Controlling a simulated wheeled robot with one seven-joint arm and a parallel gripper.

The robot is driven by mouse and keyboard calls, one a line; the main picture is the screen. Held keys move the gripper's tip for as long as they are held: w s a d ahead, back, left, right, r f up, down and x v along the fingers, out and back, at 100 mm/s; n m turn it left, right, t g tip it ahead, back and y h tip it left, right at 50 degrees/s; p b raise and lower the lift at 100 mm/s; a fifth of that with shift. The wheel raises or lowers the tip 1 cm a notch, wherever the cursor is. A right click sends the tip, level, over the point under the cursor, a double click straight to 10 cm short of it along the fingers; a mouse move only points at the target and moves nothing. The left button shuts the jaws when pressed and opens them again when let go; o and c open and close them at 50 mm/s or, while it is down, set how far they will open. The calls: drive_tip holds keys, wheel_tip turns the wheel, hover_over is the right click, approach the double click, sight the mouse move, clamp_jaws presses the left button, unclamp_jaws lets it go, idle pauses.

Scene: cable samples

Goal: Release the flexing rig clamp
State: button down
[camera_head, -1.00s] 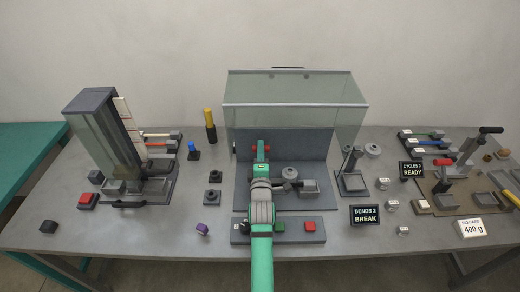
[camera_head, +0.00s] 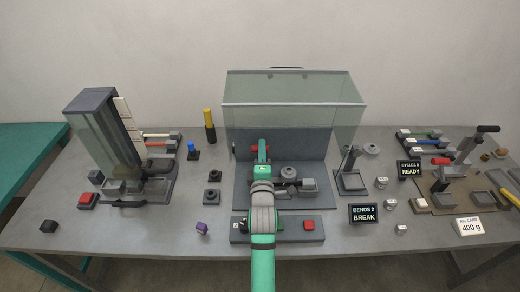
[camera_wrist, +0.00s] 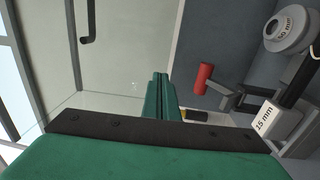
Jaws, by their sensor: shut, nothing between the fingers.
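My gripper (camera_head: 262,152) is shut and empty. It reaches into the middle rig under the clear guard, and its green fingers (camera_wrist: 160,85) are closed together in the wrist view. A red-handled clamp lever (camera_wrist: 203,79) stands just right of the fingertips in the wrist view, apart from them. In the head view my gripper hides most of this lever, with a bit of red (camera_head: 254,149) showing beside it. A grey disc marked 10 mm (camera_wrist: 288,30) and a block marked 15 mm (camera_wrist: 265,120) lie further right.
The clear guard (camera_head: 294,87) stands over the rig's back. A front panel with a red button (camera_head: 309,225) lies below my arm. A display (camera_head: 364,213) reads BENDS 2 BREAK; another (camera_head: 410,169) reads CYCLES 6 READY. A tower (camera_head: 103,130) stands left.

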drive_tip(key=s+a+r, duration=0.1)
drive_tip(key=s+r, duration=0.3)
drive_tip(key=shift+s+r, duration=0.2)
drive_tip(key=shift+s, duration=0.1)
drive_tip(key=shift+w, duration=0.1)
drive_tip(key=s+a+f+m, duration=0.1)
drive_tip(key=s+f+m, duration=0.1)
drive_tip(key=s+f, duration=0.4)
drive_tip(key=s+a+f+m+g, duration=0.1)
drive_tip(key=s+f+m, duration=0.2)
drive_tip(key=s+f, duration=0.3)
drive_tip(key=s+a+f+m, duration=0.2)
drive_tip(key=s+f, duration=0.4)
drive_tip(key=s, duration=0.4)
drive_tip(key=shift+s+m+g+y, duration=0.1)
drive_tip(key=shift+m+g+y, duration=0.3)
drive_tip(key=shift+m, duration=0.3)
drive_tip(key=s+a+m+g, duration=0.1)
drive_tip(key=s+m, duration=0.7)
drive_tip(key=s, duration=1.6)
drive_tip(key=shift+s+a+f+m+g+y, duration=0.2)
drive_tip(key=shift+s+f+m+g+y, duration=0.1)
drive_tip(key=shift+s+f+y, duration=0.1)
